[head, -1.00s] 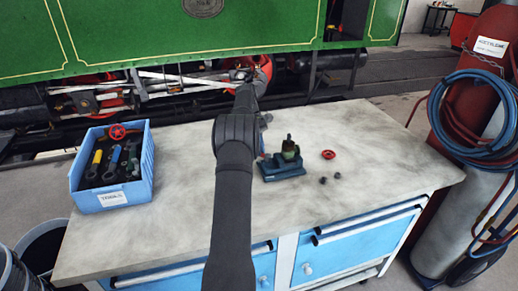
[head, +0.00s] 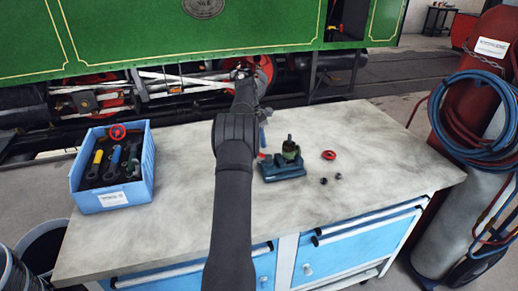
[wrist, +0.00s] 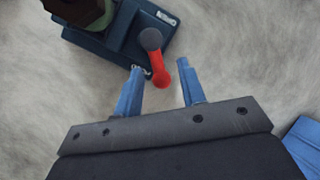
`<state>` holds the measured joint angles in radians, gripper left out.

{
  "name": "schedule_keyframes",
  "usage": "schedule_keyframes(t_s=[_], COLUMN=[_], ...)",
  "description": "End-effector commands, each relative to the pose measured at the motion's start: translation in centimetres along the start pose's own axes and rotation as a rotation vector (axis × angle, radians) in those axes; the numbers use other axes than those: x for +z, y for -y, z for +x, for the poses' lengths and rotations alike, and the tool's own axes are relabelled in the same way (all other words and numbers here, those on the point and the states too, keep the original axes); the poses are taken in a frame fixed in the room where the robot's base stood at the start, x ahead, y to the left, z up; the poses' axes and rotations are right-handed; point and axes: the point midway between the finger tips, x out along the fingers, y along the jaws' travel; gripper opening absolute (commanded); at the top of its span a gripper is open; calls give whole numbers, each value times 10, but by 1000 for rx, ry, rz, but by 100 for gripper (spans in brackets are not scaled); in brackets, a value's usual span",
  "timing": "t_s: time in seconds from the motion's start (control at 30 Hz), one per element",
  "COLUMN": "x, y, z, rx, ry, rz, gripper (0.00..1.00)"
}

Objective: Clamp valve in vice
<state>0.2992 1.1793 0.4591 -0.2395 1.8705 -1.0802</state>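The dark blue vice (head: 283,171) stands on the grey bench, with the dark green valve (head: 290,151) upright at its jaws. I cannot tell whether the jaws grip the valve. In the wrist view the vice (wrist: 112,38) is at the top left, with part of the valve (wrist: 85,10) cut off by the frame edge. The red vice handle (wrist: 161,76) with its grey knob points down in the picture. My gripper (wrist: 160,68) is open, its blue fingers on either side of the handle, with gaps visible. In the head view my arm hides most of my gripper (head: 262,135).
A red handwheel (head: 328,155) and two small dark nuts (head: 330,179) lie right of the vice. A blue tool box (head: 113,197) stands at the bench's left. Gas cylinders with hoses (head: 480,130) stand at the right.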

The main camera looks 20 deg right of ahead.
Motion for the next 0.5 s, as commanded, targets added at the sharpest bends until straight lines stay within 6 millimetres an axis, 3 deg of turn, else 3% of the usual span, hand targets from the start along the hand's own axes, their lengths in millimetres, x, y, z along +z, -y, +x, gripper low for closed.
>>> schedule_keyframes(t_s=[0.07, 0.5], x=[7, 105], y=[4, 17], z=[-17, -27], rx=[3, 0], ry=[-3, -1], rz=[1, 2], gripper=[37, 37])
